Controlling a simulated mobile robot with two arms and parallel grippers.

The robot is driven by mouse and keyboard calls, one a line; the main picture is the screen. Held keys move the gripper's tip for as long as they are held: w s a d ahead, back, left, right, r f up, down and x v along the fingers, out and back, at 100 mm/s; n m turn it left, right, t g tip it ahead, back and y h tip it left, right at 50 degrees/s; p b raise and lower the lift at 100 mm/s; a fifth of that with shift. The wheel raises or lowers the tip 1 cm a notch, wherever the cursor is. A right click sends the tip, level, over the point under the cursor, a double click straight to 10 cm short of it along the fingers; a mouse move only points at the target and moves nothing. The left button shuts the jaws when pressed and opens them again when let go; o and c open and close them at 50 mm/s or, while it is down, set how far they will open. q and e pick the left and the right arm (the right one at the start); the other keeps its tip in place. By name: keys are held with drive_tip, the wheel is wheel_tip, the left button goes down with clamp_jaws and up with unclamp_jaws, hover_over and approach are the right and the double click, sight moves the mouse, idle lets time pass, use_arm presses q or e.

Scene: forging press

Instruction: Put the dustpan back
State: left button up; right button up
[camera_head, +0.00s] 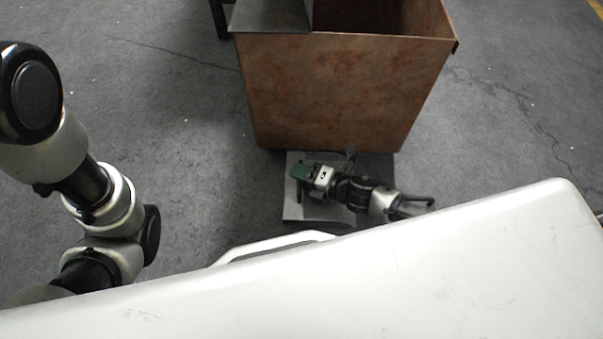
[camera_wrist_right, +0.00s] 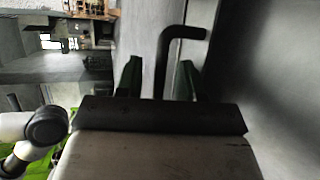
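A flat grey metal plate, which looks like the dustpan (camera_head: 292,206), lies on the floor in front of the rusty bin, partly hidden by my right arm. My right gripper (camera_head: 301,186) is low over it, with its green finger side to the left. In the right wrist view, its two fingers (camera_wrist_right: 160,80) stand apart. A bent black bar, which looks like the handle (camera_wrist_right: 166,52), shows between and beyond the fingertips. A gap shows beside the bar, and I cannot tell whether a finger touches it. My left gripper is out of view; only my left arm shows.
The rusty open bin (camera_head: 335,95) stands just behind the plate, with a grey sheet (camera_head: 270,15) over its top left. Grey floor (camera_head: 190,100) is clear to the left and right.

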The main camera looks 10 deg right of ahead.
drive_tip(key=p+v, duration=0.5)
drive_tip(key=v, duration=0.7)
drive_tip(key=shift+p, duration=0.4)
drive_tip(key=shift+r, duration=0.15)
